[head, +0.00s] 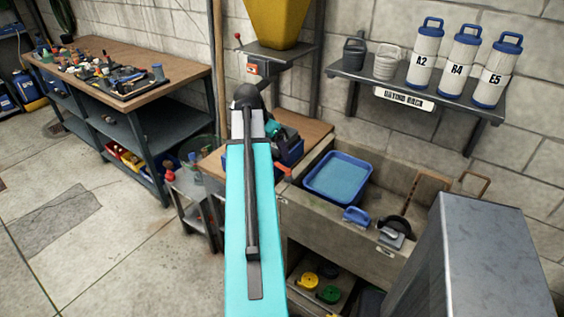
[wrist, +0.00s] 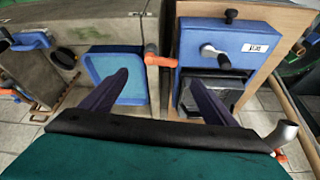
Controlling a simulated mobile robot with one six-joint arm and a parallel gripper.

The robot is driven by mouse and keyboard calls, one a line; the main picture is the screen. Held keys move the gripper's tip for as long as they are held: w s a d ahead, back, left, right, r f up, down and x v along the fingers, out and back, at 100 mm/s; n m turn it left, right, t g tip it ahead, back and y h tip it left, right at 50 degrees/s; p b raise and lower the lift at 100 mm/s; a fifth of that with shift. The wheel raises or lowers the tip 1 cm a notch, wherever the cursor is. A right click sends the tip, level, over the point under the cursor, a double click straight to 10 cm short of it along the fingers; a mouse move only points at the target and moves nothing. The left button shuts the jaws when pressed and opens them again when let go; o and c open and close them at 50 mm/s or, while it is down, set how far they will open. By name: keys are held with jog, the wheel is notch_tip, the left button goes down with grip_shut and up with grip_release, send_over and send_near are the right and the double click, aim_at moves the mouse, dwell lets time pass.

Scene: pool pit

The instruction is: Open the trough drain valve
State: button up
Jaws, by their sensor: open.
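An orange lever handle (wrist: 158,60), which I take for the trough drain valve, sits at the edge of the concrete trough (wrist: 57,82) in the wrist view. It also shows in the head view (head: 284,172) at the trough's left end. My gripper (wrist: 158,78) is open and empty, its two dark fingers spread to either side of the lever as seen from the wrist. I cannot tell how far the lever is below the fingertips. In the head view my arm hides much of the area around the gripper.
A blue tray (head: 338,178) sits in the trough, with a blue brush (head: 356,216) on the front rim. A labelled blue box (wrist: 225,50) stands on a wooden top right of the lever in the wrist view. A grey cabinet (head: 490,250) stands at front right. Open floor lies left.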

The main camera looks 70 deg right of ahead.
aim_at(283, 167)
jog(key=shift+p+x, duration=1.1)
jog(key=shift+x, duration=4.3)
jog(key=c, duration=1)
